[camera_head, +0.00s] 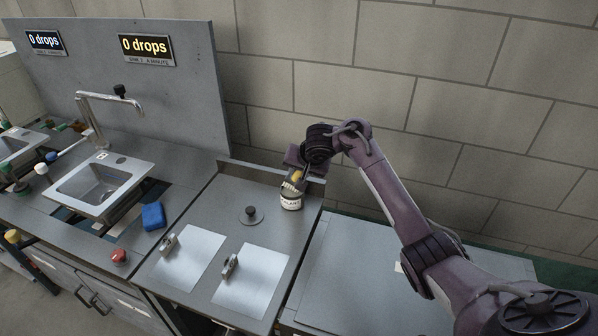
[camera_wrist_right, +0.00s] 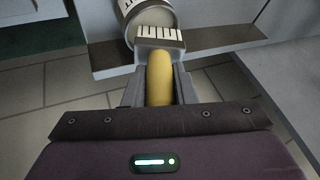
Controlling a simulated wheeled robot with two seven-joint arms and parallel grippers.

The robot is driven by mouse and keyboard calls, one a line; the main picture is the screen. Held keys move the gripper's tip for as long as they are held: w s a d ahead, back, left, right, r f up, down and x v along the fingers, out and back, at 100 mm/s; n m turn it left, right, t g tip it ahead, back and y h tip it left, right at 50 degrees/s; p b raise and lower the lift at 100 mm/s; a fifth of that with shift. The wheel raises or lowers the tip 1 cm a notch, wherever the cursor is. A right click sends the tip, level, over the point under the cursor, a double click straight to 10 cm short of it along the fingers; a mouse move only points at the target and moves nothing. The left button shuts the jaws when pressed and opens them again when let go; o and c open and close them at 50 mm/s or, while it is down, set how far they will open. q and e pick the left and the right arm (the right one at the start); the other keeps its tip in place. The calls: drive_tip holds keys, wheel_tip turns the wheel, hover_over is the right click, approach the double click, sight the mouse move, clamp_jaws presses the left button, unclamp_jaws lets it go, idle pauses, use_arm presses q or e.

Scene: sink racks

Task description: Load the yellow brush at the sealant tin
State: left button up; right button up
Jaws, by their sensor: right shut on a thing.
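The yellow brush (camera_head: 297,176) is in my right gripper (camera_head: 295,178), at the back right of the counter. In the right wrist view, the jaws (camera_wrist_right: 159,88) are shut on its yellow handle (camera_wrist_right: 159,72). Its pale head with dark stripes (camera_wrist_right: 160,37) points away from the gripper. The white-labelled sealant tin (camera_head: 291,202) stands on the counter just below the brush head. The tin (camera_wrist_right: 128,8) also shows in the wrist view, and the head overlaps its near side. I cannot tell whether the bristles touch the sealant. My left gripper is not in view.
Two pale plates (camera_head: 250,281) with metal clamps lie on the counter in front. A dark round knob-like piece (camera_head: 251,215) stands behind them. A blue sponge (camera_head: 153,216) and a red knob (camera_head: 119,256) are near the sink (camera_head: 101,184). A wall stands close behind.

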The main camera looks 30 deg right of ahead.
drive_tip(key=shift+f, duration=0.5)
idle(0.7)
drive_tip(key=shift+s+f+p, duration=0.1)
drive_tip(key=shift+f+p, duration=0.05)
drive_tip(key=shift+p, duration=0.15)
idle(2.1)
wheel_tip(320, 180, up, 7)
drive_tip(key=p, duration=0.9)
idle(0.8)
